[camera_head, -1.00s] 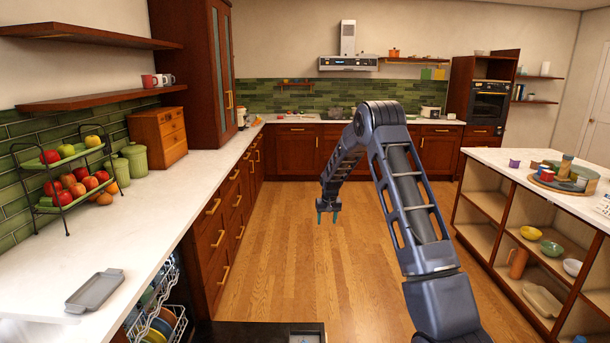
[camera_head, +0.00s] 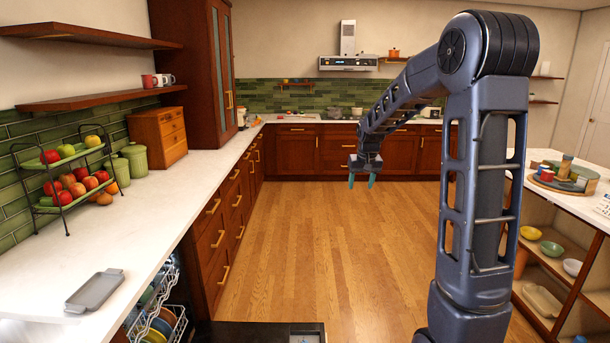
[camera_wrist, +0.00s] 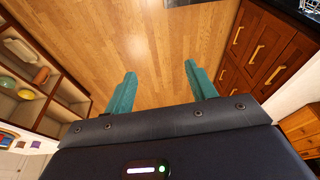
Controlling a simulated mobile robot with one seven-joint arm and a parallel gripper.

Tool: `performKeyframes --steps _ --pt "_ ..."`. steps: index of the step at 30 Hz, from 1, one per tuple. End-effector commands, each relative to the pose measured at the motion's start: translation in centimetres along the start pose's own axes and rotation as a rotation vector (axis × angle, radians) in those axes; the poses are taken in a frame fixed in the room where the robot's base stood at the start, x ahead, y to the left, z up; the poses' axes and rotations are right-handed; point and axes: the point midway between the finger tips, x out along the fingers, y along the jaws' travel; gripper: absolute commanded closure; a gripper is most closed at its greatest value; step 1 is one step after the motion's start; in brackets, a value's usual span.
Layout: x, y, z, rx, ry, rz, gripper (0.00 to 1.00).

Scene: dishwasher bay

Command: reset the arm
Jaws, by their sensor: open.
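My gripper (camera_head: 361,181) is open and empty, with its teal fingers pointing down over the wood floor in the head view. In the wrist view the two teal fingers of my gripper (camera_wrist: 160,85) stand well apart with only floor between them. My arm rises on the right side of the head view and bends at a high elbow, with the forearm reaching forward and to the left. The arm hides part of the right counter and the back wall.
A white counter (camera_head: 150,225) runs along the left, with a grey tray (camera_head: 95,290) and a fruit rack (camera_head: 70,180). An open dishwasher rack (camera_head: 165,322) with plates is below it. An island (camera_head: 560,235) with open shelves stands at the right. The wood floor (camera_head: 300,240) between is clear.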

Motion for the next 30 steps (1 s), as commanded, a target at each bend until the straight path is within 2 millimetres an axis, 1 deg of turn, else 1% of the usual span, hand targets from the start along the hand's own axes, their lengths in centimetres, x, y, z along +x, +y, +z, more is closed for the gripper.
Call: performKeyframes --steps 1,6,11,15,22,30 --pt "-1.4 0.4 1.2 0.004 0.009 0.001 0.44" --pt "-5.0 1.3 5.0 0.013 0.027 0.006 0.44" --pt "-7.9 2.1 8.9 0.023 0.043 0.011 0.44" --pt "-10.0 2.6 12.4 0.030 0.058 0.016 0.44" --pt "-12.7 3.4 18.4 0.043 0.082 0.025 0.44" --pt "-14.4 4.0 25.6 0.058 0.109 0.038 0.44"
